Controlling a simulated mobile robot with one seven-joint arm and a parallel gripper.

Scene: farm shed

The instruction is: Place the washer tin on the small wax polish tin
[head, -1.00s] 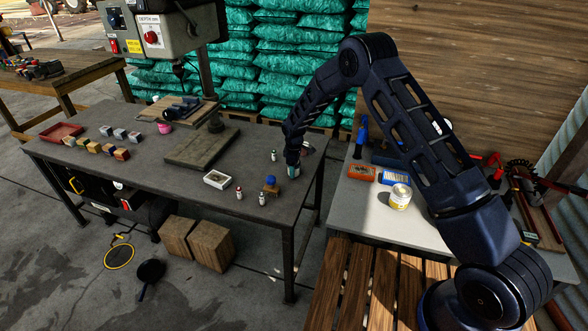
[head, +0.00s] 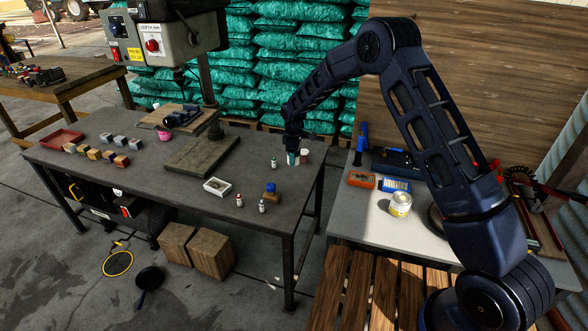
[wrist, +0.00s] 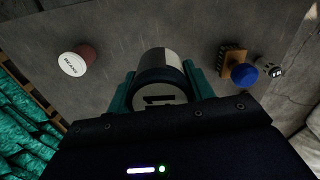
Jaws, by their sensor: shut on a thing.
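My gripper (head: 293,149) is over the right end of the dark workbench, its teal fingers on both sides of a small round tin. In the wrist view this tin (wrist: 160,88) has a pale end with a dark mark, a dark rim and a white-and-grey side. I take it for the washer tin, though no such name is readable. A round tin with a yellow-and-white label (head: 400,205) stands on the pale side table, apart from my gripper. It may be the wax polish tin; its label is too small to read.
A red-brown tin with a white lettered top (wrist: 77,62) stands beside the gripper. A blue-knobbed wooden piece (head: 270,190), small bottles (head: 262,206) and a white box (head: 217,187) are nearby on the workbench. An orange box (head: 361,180) and blue box (head: 394,184) lie behind the yellow-labelled tin.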

